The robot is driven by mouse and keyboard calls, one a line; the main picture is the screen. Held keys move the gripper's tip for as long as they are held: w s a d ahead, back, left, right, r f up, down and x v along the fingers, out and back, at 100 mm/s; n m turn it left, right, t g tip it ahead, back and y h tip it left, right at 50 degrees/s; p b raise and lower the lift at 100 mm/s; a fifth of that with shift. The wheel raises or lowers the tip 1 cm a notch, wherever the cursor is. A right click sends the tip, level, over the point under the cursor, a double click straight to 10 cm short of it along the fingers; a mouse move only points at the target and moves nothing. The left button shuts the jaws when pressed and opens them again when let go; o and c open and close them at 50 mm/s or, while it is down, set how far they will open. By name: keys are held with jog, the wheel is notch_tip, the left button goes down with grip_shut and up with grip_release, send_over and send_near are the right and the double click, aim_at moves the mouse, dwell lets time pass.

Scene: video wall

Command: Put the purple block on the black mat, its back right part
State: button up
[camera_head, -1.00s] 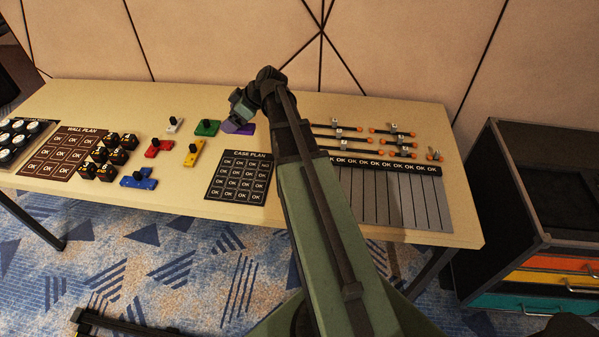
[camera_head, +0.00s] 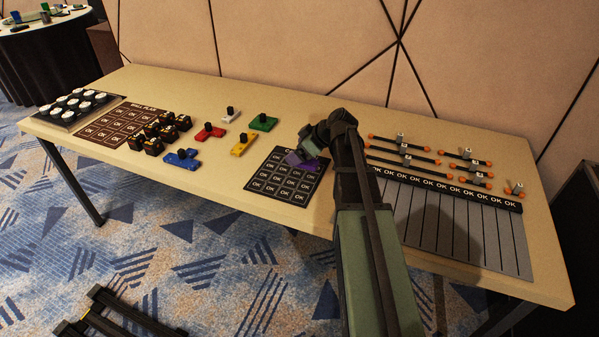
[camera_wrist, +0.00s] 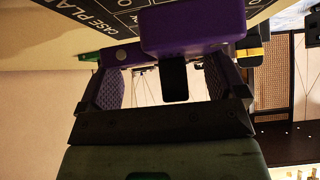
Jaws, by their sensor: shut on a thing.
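The purple block (camera_head: 298,160) is in my gripper (camera_head: 307,150), over the back right part of the black mat (camera_head: 263,188), which is titled CASE PLAN and has a grid of OK cells. In the wrist view the purple block (camera_wrist: 193,27) shows large in front of the fingers, its black knob (camera_wrist: 174,80) pointing in between them. My gripper (camera_wrist: 168,82) is shut on the block. The mat (camera_wrist: 105,30) shows behind the block. I cannot tell whether the block touches the mat. My arm hides the mat's right back corner in the head view.
Green (camera_head: 263,122), white (camera_head: 231,114), red (camera_head: 209,132), yellow (camera_head: 243,145) and blue (camera_head: 182,160) knobbed blocks lie left of and behind the mat. Dark cubes stand by the WALL PLAN mat (camera_head: 112,124). Orange-tipped rods (camera_head: 405,160) and a grey striped panel (camera_head: 455,228) lie to the right.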

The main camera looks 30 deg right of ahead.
notch_tip(320, 180, down, 5)
jog(key=b, duration=0.4)
jog(key=shift+r, duration=0.5)
jog(key=shift+f, duration=0.2)
jog(key=o, duration=0.8)
jog(key=shift+r, duration=0.15)
